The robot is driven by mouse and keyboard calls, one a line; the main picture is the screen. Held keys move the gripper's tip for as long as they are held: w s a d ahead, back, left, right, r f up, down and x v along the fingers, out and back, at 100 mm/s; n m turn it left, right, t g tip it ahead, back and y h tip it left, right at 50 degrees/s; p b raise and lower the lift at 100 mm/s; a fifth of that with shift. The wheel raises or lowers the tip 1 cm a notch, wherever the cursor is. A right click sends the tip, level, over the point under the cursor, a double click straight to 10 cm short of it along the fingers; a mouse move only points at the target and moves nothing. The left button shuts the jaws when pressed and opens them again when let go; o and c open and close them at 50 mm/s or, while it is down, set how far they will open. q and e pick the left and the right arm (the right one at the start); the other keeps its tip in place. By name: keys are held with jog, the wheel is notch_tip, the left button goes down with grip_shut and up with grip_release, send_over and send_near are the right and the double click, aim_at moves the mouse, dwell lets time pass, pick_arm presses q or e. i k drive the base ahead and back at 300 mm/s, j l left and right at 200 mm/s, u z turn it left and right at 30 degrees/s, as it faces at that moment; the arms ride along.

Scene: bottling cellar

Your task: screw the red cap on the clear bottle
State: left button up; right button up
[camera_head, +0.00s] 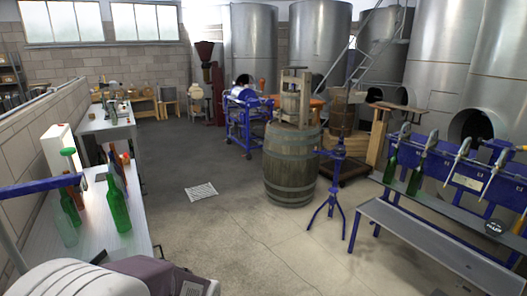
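Several bottles stand on the white-topped table at the left (92,222). A tall green bottle (118,208) is at its right edge. A pale, see-through greenish bottle (65,230) stands at the left, partly behind a blue bar. Brown-orange bottles (114,160) stand farther back. I cannot tell for sure which one is the clear bottle. No red cap can be made out; small reddish spots near the bottles are too small to name. Neither of my grippers shows in this view.
A blue bar (40,186) crosses the table's near left. A wooden barrel (291,170) and a blue tripod stand (335,190) are mid-room. A blue bottling rack with a grey bench (425,235) is at the right. A floor grate (201,191) lies on open floor.

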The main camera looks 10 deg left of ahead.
aim_at(113, 114)
jog(key=i+j+u, duration=0.2)
jog(key=i, duration=0.3)
jog(key=i+u, duration=0.2)
jog(key=i, duration=0.3)
jog(key=i+u, duration=0.2)
jog(key=i, duration=0.3)
jog(key=i+l+u, duration=0.15)
jog(key=i, duration=0.35)
jog(key=i+l+u, duration=0.2)
jog(key=i, duration=0.3)
jog(key=i+l+u, duration=0.2)
jog(key=i, duration=0.25)
jog(key=i+l+u, duration=0.2)
jog(key=i+l, duration=0.15)
jog(key=i+u, duration=0.15)
jog(key=i, duration=0.4)
jog(key=i+l+u, duration=0.15)
jog(key=i, duration=0.4)
jog(key=i+u, duration=0.15)
jog(key=i, duration=0.4)
jog(key=i+l+u, duration=0.15)
jog(key=i, duration=0.35)
jog(key=i+l+u, duration=0.1)
jog(key=i+l, duration=0.3)
jog(key=i+l+u, duration=0.35)
jog(key=i, duration=0.3)
jog(key=j, duration=0.1)
